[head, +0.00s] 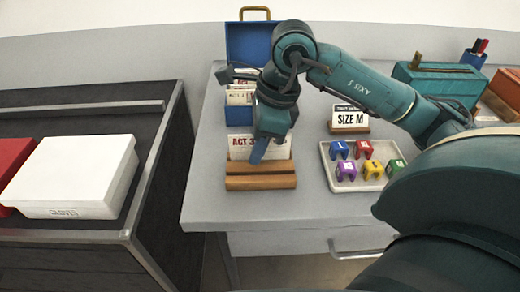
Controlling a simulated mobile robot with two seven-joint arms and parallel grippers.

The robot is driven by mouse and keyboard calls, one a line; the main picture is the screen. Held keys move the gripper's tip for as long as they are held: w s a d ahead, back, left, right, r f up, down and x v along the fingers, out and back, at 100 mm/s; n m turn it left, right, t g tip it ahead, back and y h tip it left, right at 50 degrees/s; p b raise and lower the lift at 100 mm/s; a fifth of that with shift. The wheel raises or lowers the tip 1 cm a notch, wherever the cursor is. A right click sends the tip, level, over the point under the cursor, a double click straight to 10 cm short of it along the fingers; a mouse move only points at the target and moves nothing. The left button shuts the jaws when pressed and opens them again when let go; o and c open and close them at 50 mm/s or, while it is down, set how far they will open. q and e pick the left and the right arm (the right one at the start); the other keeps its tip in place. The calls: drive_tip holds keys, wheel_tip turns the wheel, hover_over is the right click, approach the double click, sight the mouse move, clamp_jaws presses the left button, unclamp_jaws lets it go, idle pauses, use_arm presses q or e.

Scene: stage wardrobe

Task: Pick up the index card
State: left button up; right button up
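A white index card (240,151) with red "ACT 3" lettering stands in a slotted wooden holder (261,183) near the front left of the grey table. My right gripper (258,152) reaches down from above, and its fingers overlap the card's middle in the head view. The gripper hides part of the card and its lettering. I cannot tell whether the fingers touch the card, or whether they are open or shut. More cards (240,95) stand in a blue box (240,115) behind. My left gripper is not in view.
A pale tray (337,178) of coloured clips and a "SIZE M" sign (350,118) stand to the right. A teal box (437,84) and a pen cup (473,57) are at the back right. A white glove box (75,172) lies on the dark cabinet at left.

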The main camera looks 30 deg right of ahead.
drive_tip(key=shift+f, duration=0.15)
drive_tip(key=shift+c, duration=0.2)
clamp_jaws()
idle(0.3)
